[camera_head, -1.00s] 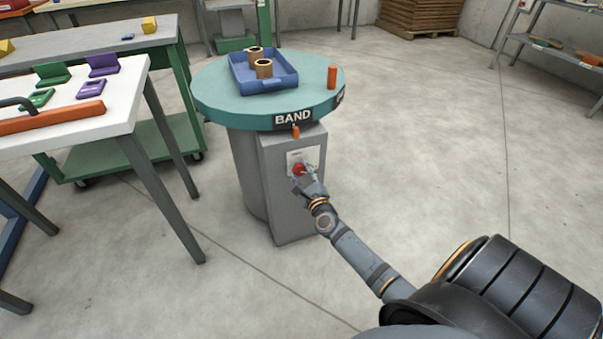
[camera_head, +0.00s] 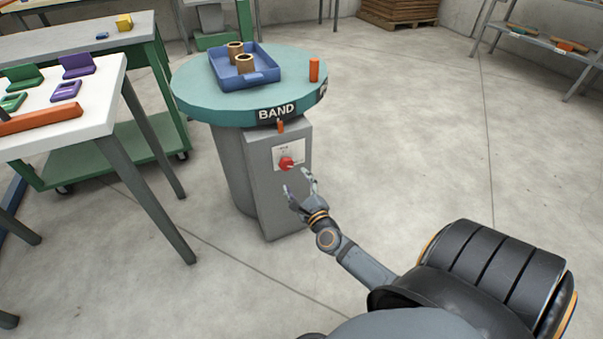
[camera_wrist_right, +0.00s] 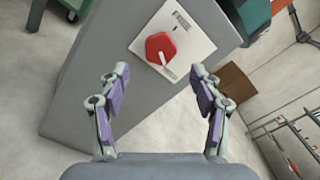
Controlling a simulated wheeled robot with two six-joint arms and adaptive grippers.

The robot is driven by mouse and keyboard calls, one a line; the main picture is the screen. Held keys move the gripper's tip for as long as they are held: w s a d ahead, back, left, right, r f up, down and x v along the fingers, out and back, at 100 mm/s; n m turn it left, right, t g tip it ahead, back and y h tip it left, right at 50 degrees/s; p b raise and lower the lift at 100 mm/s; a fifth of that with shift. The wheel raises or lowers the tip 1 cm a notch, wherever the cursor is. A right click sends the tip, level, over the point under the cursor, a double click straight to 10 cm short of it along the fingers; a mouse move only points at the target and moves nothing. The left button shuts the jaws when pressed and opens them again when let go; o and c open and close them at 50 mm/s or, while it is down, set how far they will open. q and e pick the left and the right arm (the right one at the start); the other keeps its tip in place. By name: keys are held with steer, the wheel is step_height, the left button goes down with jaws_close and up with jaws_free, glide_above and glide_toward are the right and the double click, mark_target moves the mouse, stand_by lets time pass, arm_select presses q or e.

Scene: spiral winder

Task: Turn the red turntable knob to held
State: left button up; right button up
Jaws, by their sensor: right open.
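The red turntable knob (camera_head: 286,163) sits on a white plate (camera_head: 290,153) on the front of the grey pedestal (camera_head: 262,185). My left gripper is not in view.
The teal turntable (camera_head: 205,97) on the pedestal carries a blue tray (camera_head: 262,76) with two brown rolls and an orange peg (camera_head: 314,70). A small orange pin (camera_head: 281,126) is under its rim. A white table (camera_head: 95,115) stands at left.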

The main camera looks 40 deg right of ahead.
steer(key=v, duration=0.4)
steer(key=shift+s, duration=0.15)
